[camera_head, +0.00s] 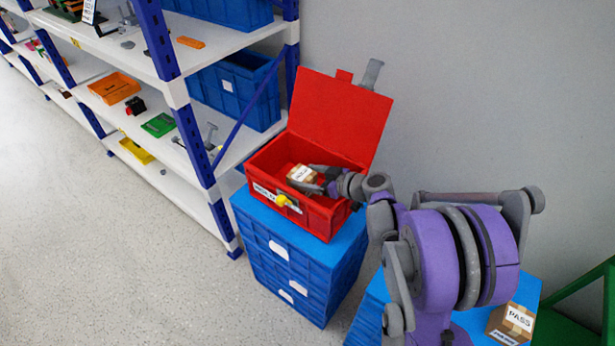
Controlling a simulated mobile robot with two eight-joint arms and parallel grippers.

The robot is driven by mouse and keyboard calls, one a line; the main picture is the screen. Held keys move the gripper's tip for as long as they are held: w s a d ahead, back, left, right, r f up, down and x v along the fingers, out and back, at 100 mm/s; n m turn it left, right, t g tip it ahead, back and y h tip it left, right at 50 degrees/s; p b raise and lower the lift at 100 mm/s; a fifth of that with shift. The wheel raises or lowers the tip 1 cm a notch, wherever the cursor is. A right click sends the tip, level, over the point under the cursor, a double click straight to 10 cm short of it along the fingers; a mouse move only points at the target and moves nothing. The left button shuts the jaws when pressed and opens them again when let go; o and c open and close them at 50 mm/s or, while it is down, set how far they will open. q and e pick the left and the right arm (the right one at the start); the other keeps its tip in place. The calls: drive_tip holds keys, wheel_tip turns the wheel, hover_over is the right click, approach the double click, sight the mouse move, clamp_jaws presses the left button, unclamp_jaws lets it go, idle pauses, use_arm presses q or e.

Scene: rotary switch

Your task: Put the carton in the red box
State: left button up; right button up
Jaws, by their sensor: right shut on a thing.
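The red box (333,227) stands on a stack of blue crates with its lid up and leaning back. A small brown carton (302,175) with a white label is inside the opening of the box, toward its left part. My right gripper (312,180) reaches into the box from the right and is shut on this carton. Whether the carton touches the box floor cannot be told. A second brown carton (510,322) labelled PASS sits on a blue surface at the lower right. My left gripper is not in view.
The blue crate stack (295,262) bears the red box. A shelf rack (205,185) with blue bins and small parts stands at the left. A grey wall is behind. A green frame (585,295) is at the right edge. The floor at left is clear.

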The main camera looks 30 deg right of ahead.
drive_tip(key=o, duration=1.4)
drive_tip(key=shift+s+a+f, duration=0.25)
drive_tip(key=shift+a+f, duration=0.15)
drive_tip(key=shift+f, duration=0.25)
drive_tip(key=shift+r+p, duration=0.3)
drive_tip(key=shift+r, duration=0.2)
drive_tip(key=p+v, duration=0.2)
drive_tip(key=v, duration=1)
drive_tip(key=shift+w+d+r, duration=0.2)
drive_tip(key=shift+d+r, duration=0.05)
drive_tip(key=shift+d, duration=0.15)
